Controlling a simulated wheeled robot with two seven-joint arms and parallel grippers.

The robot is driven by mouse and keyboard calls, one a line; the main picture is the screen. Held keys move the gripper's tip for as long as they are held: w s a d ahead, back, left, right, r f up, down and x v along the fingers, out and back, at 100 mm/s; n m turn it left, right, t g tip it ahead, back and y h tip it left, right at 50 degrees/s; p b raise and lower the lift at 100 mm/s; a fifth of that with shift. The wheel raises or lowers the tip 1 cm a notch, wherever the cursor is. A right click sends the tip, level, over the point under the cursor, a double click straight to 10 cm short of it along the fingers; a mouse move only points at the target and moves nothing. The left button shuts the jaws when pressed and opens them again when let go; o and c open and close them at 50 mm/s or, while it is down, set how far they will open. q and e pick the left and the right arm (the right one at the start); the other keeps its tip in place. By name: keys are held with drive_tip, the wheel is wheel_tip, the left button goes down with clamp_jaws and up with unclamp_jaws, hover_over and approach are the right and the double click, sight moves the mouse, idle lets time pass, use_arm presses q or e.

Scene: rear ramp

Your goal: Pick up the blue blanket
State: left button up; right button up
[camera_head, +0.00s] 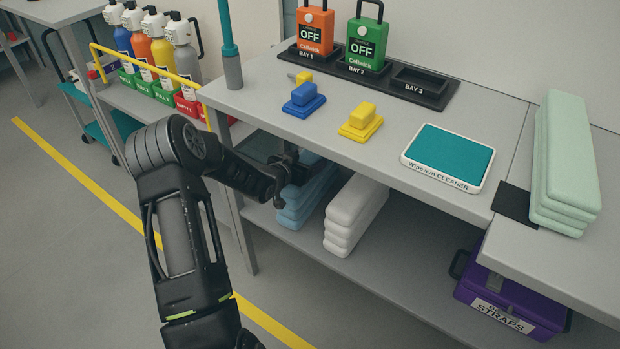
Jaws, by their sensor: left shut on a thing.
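The blue blanket (308,205), folded in layers, is on the lower shelf under the bench, at the left end of the shelf. My left arm reaches in from the lower left, under the bench top. My left gripper (290,168) is at the upper left part of the blue blanket and is shut on it. The fingertips are partly hidden by the wrist and the shadow under the bench. I cannot tell whether the blanket is clear of the shelf. My right gripper is out of view.
A folded white blanket (356,212) lies close right of the blue one. The bench top (385,190) overhangs both. A purple straps box (510,302) is further right on the shelf. A mint green folded stack (566,165) lies on top. Bottles (161,50) stand left.

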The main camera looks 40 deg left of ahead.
use_arm(q)
drive_tip(key=c, duration=0.9)
drive_tip(key=shift+r, duration=0.1)
drive_tip(key=shift+s+r+p, duration=0.2)
drive_tip(key=shift+r+p, duration=0.45)
drive_tip(key=shift+r, duration=2.95)
drive_tip(key=s, duration=0.9)
drive_tip(key=s+p, duration=0.1)
drive_tip(key=s, duration=0.9)
drive_tip(key=shift+s+d+f, duration=0.15)
drive_tip(key=shift+s+d, duration=0.05)
drive_tip(key=shift+s, duration=0.05)
